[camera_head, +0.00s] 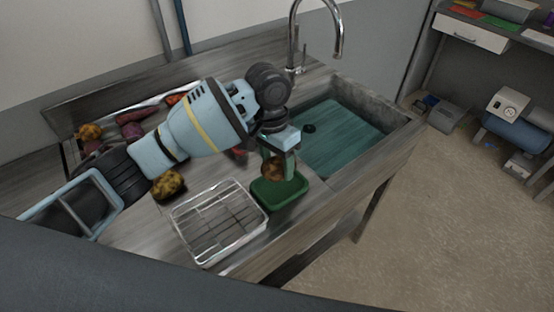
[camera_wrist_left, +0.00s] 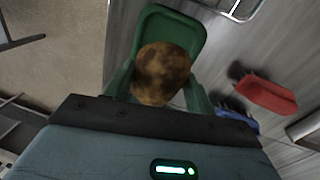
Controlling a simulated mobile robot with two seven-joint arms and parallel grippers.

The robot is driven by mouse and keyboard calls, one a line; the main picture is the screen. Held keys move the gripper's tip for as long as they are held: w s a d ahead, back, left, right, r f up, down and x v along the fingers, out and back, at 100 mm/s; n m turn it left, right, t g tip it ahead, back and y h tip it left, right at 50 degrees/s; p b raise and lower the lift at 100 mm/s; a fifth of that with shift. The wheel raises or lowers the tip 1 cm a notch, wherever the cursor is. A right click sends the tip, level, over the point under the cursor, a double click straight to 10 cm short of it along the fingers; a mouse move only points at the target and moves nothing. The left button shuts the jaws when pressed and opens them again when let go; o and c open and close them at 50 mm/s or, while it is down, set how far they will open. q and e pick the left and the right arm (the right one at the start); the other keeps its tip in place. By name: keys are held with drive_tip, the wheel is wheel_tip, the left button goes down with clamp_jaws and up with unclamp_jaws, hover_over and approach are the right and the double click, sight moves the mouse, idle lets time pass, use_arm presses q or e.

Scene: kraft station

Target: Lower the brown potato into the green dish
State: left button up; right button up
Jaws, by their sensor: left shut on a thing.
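My left gripper (camera_head: 279,167) is shut on a brown, mottled potato (camera_head: 275,171). In the head view they are at the green dish (camera_head: 282,195), with the potato over its back part. In the left wrist view the potato (camera_wrist_left: 160,72) sits between the gripper's green fingers (camera_wrist_left: 157,85) and covers part of the green dish (camera_wrist_left: 178,20). I cannot tell whether the potato touches the dish floor. My right gripper is not in view.
A wire rack on a tray (camera_head: 262,225) stands left of the dish. The sink (camera_head: 335,135) with a tall faucet (camera_head: 341,45) is behind right. Another mottled potato (camera_head: 170,183) lies on the counter. A red item (camera_wrist_left: 268,94) and a blue item (camera_wrist_left: 236,118) lie near the gripper.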

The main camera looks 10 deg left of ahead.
sight(276, 158)
use_arm(q)
drive_tip(key=shift+f, duration=2.25)
idle(1.8)
drive_tip(key=o, duration=1.1)
drive_tip(key=r, duration=0.8)
drive_tip(key=shift+w+a, duration=0.25)
drive_tip(key=shift+a, duration=0.1)
